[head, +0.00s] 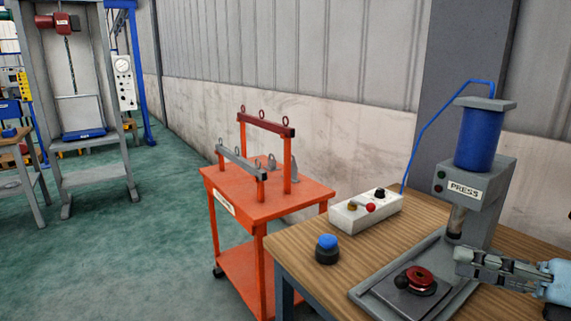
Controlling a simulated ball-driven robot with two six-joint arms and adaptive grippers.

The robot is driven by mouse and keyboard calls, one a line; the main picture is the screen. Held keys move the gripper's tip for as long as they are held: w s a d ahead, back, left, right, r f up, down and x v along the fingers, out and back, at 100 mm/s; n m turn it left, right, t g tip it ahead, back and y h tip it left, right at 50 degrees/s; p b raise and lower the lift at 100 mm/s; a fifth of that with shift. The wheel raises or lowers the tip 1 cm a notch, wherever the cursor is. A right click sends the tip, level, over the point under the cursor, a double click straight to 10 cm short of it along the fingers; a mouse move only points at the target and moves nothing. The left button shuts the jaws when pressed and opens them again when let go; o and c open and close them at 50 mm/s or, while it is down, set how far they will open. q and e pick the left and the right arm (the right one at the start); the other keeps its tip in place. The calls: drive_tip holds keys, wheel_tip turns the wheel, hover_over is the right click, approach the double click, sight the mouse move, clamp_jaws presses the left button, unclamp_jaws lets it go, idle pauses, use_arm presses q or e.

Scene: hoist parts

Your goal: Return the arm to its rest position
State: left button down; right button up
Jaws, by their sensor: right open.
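My right gripper (464,262) comes in from the right edge, with its fingers pointing left. It is open and nothing shows between its fingers. It is in front of the lower part of the press (470,185) and hides some of it. A red round part (420,279) sits on the dark plate of the press base, left of and below the gripper, apart from it in the picture. My left gripper is out of view.
The wooden bench (300,249) carries a white control box (365,212) and a blue-topped button (327,249). An orange cart (265,204) with lifting beams stands left of the bench. A grey test frame (93,179) stands further left. Green floor between is clear.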

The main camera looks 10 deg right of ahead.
wheel_tip(320, 180, down, 8)
drive_tip(key=s+a+m+g+h, duration=0.15)
drive_tip(key=m+h, duration=0.75)
drive_tip(key=m, duration=1)
drive_tip(key=s+a+f+m+g+h, duration=0.1)
drive_tip(key=s+a+m+g, duration=0.25)
drive_tip(key=s+m, duration=0.35)
drive_tip(key=s+a+f+m+g+h, duration=0.1)
drive_tip(key=s+a+f+m+g, duration=0.1)
drive_tip(key=s+m+g, duration=0.55)
drive_tip(key=d+f+m+t+b, duration=0.2)
drive_tip(key=f+b, duration=1.1)
drive_tip(key=f, duration=2.6)
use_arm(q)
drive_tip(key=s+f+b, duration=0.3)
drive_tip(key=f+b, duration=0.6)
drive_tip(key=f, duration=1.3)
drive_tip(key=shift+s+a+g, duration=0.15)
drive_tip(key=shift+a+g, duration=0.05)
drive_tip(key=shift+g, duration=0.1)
use_arm(e)
drive_tip(key=s+d+f+g, duration=0.2)
drive_tip(key=s+f, duration=1.8)
drive_tip(key=f, duration=0.4)
drive_tip(key=shift+s+f, duration=0.25)
drive_tip(key=shift+s, duration=0.1)
